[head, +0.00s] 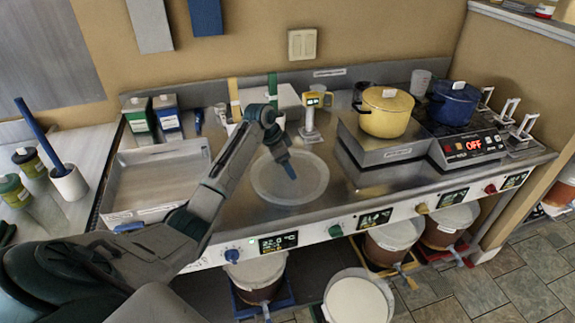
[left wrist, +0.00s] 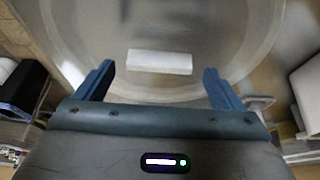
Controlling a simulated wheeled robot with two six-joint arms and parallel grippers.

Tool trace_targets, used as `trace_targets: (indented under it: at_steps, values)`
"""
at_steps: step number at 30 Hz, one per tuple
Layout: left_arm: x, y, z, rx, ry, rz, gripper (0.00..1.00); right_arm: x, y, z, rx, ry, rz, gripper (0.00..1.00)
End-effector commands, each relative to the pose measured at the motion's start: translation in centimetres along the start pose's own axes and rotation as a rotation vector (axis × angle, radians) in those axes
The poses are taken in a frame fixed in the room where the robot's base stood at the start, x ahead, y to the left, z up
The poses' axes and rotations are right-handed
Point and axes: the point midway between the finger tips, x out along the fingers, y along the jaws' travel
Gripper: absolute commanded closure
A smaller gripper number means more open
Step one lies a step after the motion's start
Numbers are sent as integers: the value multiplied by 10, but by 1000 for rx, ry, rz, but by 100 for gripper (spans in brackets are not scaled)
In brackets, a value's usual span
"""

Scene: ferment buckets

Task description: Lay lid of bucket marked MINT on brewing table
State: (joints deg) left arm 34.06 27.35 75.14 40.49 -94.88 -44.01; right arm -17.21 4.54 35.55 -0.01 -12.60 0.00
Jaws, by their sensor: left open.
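A round translucent lid (head: 262,182) lies flat on the steel brewing table (head: 345,205), left of the middle. In the left wrist view the lid (left wrist: 235,35) fills most of the picture, with a plain white bar (left wrist: 160,62) on it. My left gripper (head: 289,170) points down over the lid. In the left wrist view the left gripper (left wrist: 160,86) is open, its blue fingers apart on either side of the white bar without touching it. A bucket (head: 358,300) with a pale round top stands below the table front. I cannot read MINT on any bucket. My right gripper is not in view.
A steel tray (head: 112,207) lies left of the lid. A yellow pot (head: 385,115) and a blue pot (head: 453,105) stand at the right. A yellow-headed device (head: 310,115) stands behind the lid. More buckets (head: 257,275) stand below the control panel.

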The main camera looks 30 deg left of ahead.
Motion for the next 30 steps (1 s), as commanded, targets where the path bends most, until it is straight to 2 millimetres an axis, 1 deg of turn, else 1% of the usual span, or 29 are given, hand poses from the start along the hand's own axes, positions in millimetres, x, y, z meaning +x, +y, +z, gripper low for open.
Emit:
trace_targets:
  at_steps: [1,9,12,15,18,21,30]
  values:
    - [-8,-1,1,3,1,-4,10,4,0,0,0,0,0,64]
    - [-66,-1,1,3,1,-5,10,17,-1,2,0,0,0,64]
    - [-84,0,1,2,0,-4,10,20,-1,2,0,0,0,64]
    - [-97,0,0,1,0,-3,10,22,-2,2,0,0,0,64]
    - [-105,0,0,1,0,-1,10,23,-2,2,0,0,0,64]
    - [-108,0,0,1,0,0,10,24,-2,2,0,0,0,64]
    - [-108,0,0,1,0,0,10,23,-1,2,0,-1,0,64]
